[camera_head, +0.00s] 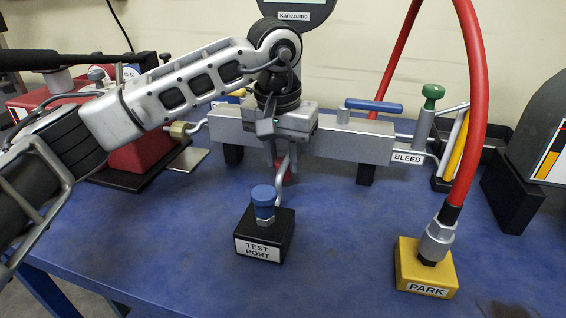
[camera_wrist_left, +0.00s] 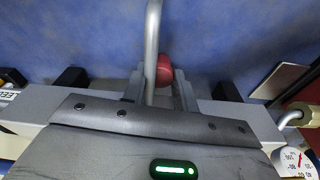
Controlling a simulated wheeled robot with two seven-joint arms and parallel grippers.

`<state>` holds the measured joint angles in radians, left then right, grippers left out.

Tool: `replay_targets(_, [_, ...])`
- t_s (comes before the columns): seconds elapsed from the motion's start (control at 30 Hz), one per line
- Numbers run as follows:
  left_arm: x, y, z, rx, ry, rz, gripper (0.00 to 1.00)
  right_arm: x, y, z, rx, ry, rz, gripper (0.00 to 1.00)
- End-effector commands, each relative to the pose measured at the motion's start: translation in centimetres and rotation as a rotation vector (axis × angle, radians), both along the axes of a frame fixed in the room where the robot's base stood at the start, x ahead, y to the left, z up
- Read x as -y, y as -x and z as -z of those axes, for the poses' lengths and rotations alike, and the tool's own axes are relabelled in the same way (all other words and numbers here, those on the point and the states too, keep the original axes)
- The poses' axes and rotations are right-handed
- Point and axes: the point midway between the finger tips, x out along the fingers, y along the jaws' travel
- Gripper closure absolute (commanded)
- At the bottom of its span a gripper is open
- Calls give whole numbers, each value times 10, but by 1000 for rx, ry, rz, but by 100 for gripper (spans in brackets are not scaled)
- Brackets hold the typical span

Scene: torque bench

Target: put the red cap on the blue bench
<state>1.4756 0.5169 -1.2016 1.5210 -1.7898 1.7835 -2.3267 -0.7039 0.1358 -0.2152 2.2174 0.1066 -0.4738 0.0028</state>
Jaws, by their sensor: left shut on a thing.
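My left gripper (camera_head: 280,158) points down in front of the grey manifold bar, shut on the red cap (camera_head: 288,179). In the head view the cap is mostly hidden behind the fingers and a bent metal pipe. In the left wrist view, the red cap (camera_wrist_left: 165,70) shows between the fingertips (camera_wrist_left: 160,88), with the pipe (camera_wrist_left: 152,35) running close beside it. I cannot tell whether the cap touches the bench or the pipe. The blue bench (camera_head: 185,225) spreads below. My right gripper is not in view.
The black test port block (camera_head: 265,242) with a blue cap (camera_head: 263,195) stands just in front of the gripper. A yellow PARK block (camera_head: 426,272) holds a red hose (camera_head: 478,110) at right. The manifold bar (camera_head: 350,142) lies behind. Bench is clear at front left and between the blocks.

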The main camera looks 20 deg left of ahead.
Motion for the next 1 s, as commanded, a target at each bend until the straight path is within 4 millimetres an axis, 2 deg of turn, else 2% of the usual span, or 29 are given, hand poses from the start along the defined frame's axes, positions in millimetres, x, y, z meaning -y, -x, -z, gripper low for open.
replay_targets(0.03, [0, 1, 10, -4, -1, 1, 96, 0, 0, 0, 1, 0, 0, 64])
replay_targets(0.1, [0, 1, 16, -2, 0, 1, 96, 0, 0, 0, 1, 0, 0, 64])
replay_targets(0.37, [0, 1, 17, 0, 0, 0, 96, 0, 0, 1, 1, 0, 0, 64])
replay_targets(0.77, [0, 2, 32, -8, -3, 0, 96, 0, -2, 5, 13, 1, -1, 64])
replay_targets(0.8, [0, 2, 31, -10, -3, 0, 60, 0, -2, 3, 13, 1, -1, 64])
replay_targets(0.83, [0, 2, 32, -11, -4, 1, 52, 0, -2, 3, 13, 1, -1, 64])
replay_targets(1.0, [0, 3, 33, -15, -4, 2, 50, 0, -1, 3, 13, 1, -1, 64])
